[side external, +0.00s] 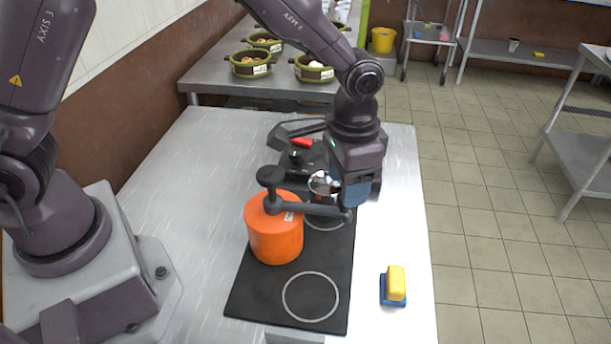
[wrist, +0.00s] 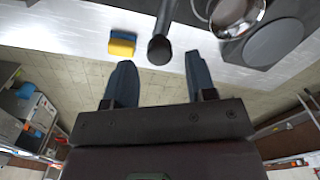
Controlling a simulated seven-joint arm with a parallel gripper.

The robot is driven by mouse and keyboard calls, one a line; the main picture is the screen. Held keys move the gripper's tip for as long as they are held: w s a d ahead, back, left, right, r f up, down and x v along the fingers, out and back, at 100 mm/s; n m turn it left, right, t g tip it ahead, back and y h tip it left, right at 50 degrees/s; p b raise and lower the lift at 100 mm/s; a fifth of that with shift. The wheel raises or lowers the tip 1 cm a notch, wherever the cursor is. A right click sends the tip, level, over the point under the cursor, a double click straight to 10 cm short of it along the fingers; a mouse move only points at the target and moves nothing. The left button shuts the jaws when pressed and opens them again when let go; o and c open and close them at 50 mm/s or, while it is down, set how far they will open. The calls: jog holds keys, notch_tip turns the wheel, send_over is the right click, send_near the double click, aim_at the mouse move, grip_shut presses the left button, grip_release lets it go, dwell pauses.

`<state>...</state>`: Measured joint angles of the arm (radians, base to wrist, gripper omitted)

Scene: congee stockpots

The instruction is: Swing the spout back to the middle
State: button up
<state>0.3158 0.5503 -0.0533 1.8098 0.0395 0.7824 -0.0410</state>
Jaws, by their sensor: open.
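The spout (side external: 315,209) looks like a dark bar running right from an upright dark post with a round knob (side external: 270,176), above an orange cylindrical pot (side external: 275,240). In the wrist view a dark rod with a rounded end, seemingly the spout (wrist: 160,48), lies between the lines of my two blue fingers. My gripper (wrist: 159,62) is open, with a finger on each side of the rod's end and gaps visible on both sides. In the side view my gripper (side external: 354,194) is close to the spout's right end; whether they touch is unclear.
The pot stands on a black hob (side external: 250,290) with ringed burners. A shiny metal pot (side external: 322,184) is just behind the spout, partly hidden. A yellow and blue sponge (side external: 394,286) lies on the steel table (side external: 400,240) at right. Green bowls (side external: 250,66) stand farther back.

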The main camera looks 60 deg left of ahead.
aim_at(325, 214)
jog(key=shift+r, duration=2.15)
jog(key=s+a+r+n+t, duration=0.2)
jog(key=s+a+r, duration=0.5)
jog(key=s, duration=0.2)
jog(key=s+a+r+n+t, duration=0.2)
jog(key=s+a+r+t, duration=0.1)
jog(key=s+a+r, duration=0.4)
jog(key=s, duration=0.3)
jog(key=shift+a+t, duration=0.2)
jog(key=shift+t, duration=0.1)
